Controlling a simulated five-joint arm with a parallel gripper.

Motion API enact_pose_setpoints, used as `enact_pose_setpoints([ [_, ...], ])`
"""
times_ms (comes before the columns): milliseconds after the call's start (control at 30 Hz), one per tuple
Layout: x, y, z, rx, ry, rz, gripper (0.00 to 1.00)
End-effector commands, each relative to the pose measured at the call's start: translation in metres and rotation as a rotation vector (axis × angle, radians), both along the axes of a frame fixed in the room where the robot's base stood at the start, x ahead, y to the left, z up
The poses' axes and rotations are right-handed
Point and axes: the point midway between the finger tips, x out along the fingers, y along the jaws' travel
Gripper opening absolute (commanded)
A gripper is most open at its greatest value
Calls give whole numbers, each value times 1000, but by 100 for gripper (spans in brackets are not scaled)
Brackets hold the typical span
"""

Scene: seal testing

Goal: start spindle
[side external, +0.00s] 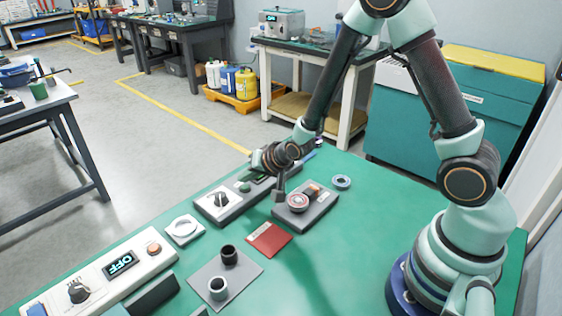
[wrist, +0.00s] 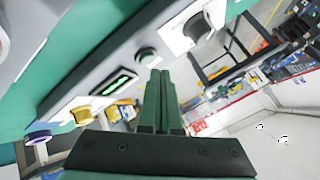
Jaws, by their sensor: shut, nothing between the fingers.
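A grey control panel (side external: 232,212) lies along the far edge of the green bench. It carries a dark knob (side external: 220,199), a round green button (side external: 243,187) and a small display, partly hidden by my wrist. In the wrist view the green button (wrist: 145,55) stands just beyond my fingertips, with the lit green display (wrist: 103,93) to its left and the black knob (wrist: 198,28) to its right. A yellow knob (wrist: 82,116) is farther left. My gripper (wrist: 158,74) is shut and empty, its fingers pointing toward the panel beside the button; contact cannot be told.
A second panel (side external: 118,264) reads OFF and has an orange button (side external: 153,248). The bench's right middle is clear.

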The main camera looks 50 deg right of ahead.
Motion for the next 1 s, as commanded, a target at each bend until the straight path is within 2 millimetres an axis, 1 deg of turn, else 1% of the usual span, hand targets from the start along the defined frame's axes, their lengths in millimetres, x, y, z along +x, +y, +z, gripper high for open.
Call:
enact_pose_setpoints([
  [333, 0, 0, 3, 0, -2, 0, 0],
  [800, 1, 0, 44, 0, -4, 0, 0],
  [1000, 0, 0, 51, 0, -1, 0, 0],
])
